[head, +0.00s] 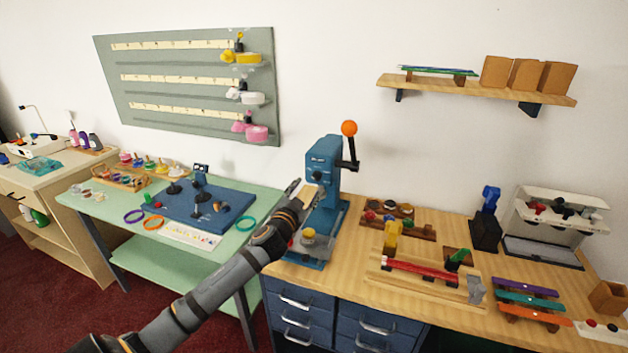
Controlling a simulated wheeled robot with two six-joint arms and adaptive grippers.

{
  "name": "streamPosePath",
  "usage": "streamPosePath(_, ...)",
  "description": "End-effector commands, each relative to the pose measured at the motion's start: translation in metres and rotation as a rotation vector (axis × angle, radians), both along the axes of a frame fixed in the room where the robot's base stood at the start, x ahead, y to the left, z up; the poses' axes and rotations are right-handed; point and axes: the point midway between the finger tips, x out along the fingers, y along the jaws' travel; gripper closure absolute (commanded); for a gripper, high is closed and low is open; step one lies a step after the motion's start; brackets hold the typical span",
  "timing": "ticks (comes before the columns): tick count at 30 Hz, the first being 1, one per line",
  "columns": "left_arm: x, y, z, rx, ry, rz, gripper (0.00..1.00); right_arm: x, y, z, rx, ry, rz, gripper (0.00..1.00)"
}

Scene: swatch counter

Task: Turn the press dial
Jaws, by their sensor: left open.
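The blue press (329,155) stands upright at the left end of the wooden counter. It has a side lever with an orange ball knob (349,128). A small dark round part shows on the front of its head; I cannot tell clearly whether this is the dial. My left gripper (301,190) is open, in front of the press and just below its head. It covers part of the press's front, and I cannot tell whether it touches it. A small yellowish round piece (309,236) sits low on the press, below the gripper. My right gripper is out of view.
The wooden counter (350,262) holds wooden racks, a red bar on a board and coloured strips to the right. A green table (160,222) with a blue mat stands left, under my left arm. A shelf (470,90) and a grey wall board (185,62) hang behind.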

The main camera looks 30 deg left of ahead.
Motion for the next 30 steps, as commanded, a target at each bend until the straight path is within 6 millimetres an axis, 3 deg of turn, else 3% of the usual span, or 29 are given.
streamPosePath(3, 0.027, 0.006, 0.006, -0.007, -0.003, 0.002, 0.49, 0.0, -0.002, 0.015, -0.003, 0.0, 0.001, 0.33)
streamPosePath(9, 0.053, 0.012, 0.003, -0.002, -0.001, -0.001, 0.49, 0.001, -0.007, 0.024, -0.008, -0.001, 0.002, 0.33)
streamPosePath(20, 0.06, 0.013, 0.001, 0.0, 0.0, -0.002, 0.49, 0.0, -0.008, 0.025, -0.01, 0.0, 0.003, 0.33)
streamPosePath(30, 0.06, 0.013, 0.001, 0.0, 0.0, -0.002, 0.94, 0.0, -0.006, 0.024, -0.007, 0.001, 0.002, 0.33)
